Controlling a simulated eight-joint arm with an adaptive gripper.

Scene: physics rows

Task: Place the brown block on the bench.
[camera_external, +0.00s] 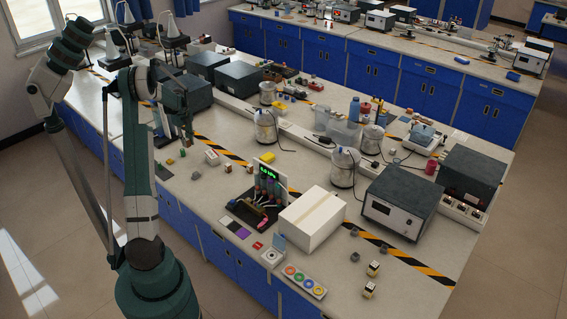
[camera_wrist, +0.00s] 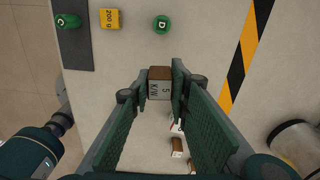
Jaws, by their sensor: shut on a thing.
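My gripper (camera_wrist: 159,88) is shut on a block with a brown top and a pale, printed front, the brown block (camera_wrist: 160,84), held between its fingertips in the wrist view. The bench (camera_wrist: 205,50) lies below it; the exact gap between block and bench cannot be told. In the external view my gripper (camera_external: 187,132) points down over the left part of the bench (camera_external: 183,207). The held block is too small to make out there.
In the wrist view, a green piece marked D (camera_wrist: 162,24), a yellow 200 g block (camera_wrist: 110,18) and another green piece (camera_wrist: 68,21) lie ahead. Small brown-and-white blocks (camera_wrist: 176,146) lie nearer.

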